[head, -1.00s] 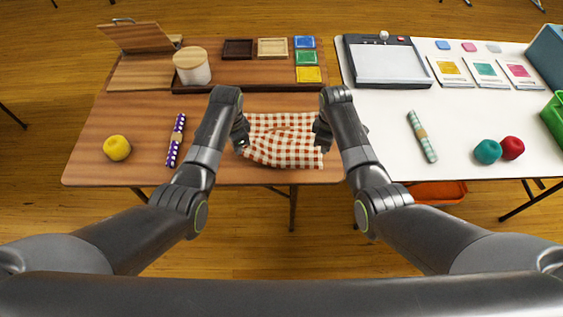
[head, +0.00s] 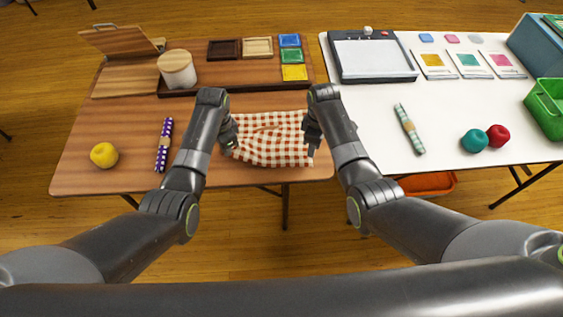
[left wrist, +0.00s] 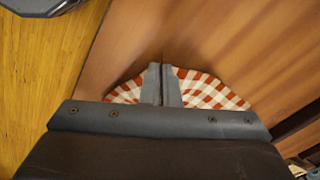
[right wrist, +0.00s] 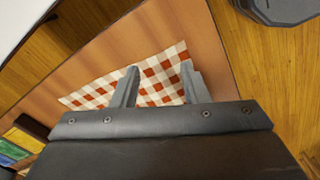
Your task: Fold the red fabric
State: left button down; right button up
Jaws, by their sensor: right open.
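The red fabric (head: 272,146), a red-and-white checked cloth, lies on the wooden table between my grippers, slightly rumpled at its left edge. My left gripper (head: 232,146) is at its left edge. In the left wrist view, the left fingers (left wrist: 162,84) are together, with the cloth (left wrist: 205,90) gathered on both sides of them, so they pinch it. My right gripper (head: 311,146) is at the cloth's right edge. In the right wrist view, the right fingers (right wrist: 158,76) are apart, with the cloth (right wrist: 155,75) flat under and between them. The arms hide parts of the side edges.
A purple dotted roll (head: 164,145) and a yellow yarn ball (head: 104,155) lie to the left. A lidded jar (head: 177,70) and a wooden organizer (head: 205,79) stand behind. The white table (head: 375,110) adjoins at the right, with a green roll (head: 409,129). Bare wood lies before the organizer.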

aim_at(306, 161)
jog(key=shift+s+d+f+y, duration=0.2)
jog(key=shift+d+y, duration=0.1)
jog(key=shift+d, duration=0.1)
jog(key=d+y, duration=0.1)
jog(key=s+t+y, duration=0.1)
jog(key=d, duration=0.1)
jog(key=shift+s+d+m+t+y, duration=0.25)
jog(key=shift+d+m+t+y, duration=0.1)
jog(key=shift+m+t+y, duration=0.05)
jog(key=s+d+r+t+y, duration=0.2)
jog(key=s, duration=0.1)
jog(key=shift+r+y, duration=0.35)
jog(key=shift+y, duration=0.35)
jog(key=shift+a+x, duration=0.2)
jog(key=shift+x, duration=4.35)
jog(key=shift+s, duration=0.2)
jog(key=shift+c, duration=0.2)
grip_shut()
jog(key=shift+r, duration=2.6)
